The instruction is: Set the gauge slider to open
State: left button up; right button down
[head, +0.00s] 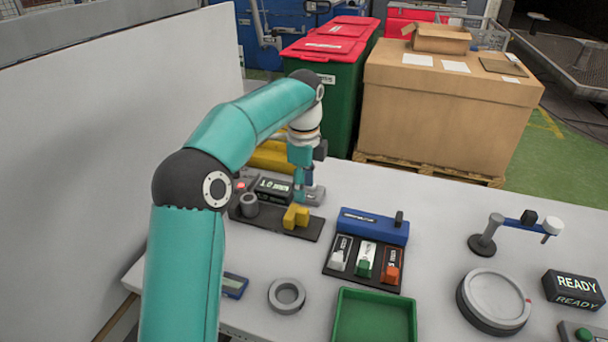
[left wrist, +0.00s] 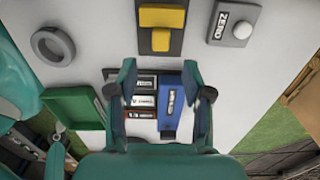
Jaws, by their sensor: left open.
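The gauge unit has a dark base (head: 272,224), a yellow stepped block (head: 296,217), a grey ring-shaped part and a display (head: 274,188) reading about 1.0 mm. The yellow block also shows at the top of the left wrist view (left wrist: 160,20); I take it as the gauge slider, but its setting cannot be told. My left gripper (head: 305,189) points down just behind the yellow block, near the grey ZERO box (left wrist: 235,22). In the left wrist view its fingers (left wrist: 159,82) are apart with nothing between them.
A blue box (head: 374,226) with a black knob and a panel of three labelled switches (head: 365,260) stand right of the gauge. A loose grey ring (head: 286,296), a green tray (head: 374,318) and a round grey plate (head: 494,302) are nearer. A white wall (head: 110,130) rises at left.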

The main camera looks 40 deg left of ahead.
pick_arm(q)
notch_tip(320, 180, up, 3)
jog(key=shift+s, duration=0.15)
dwell(0.6)
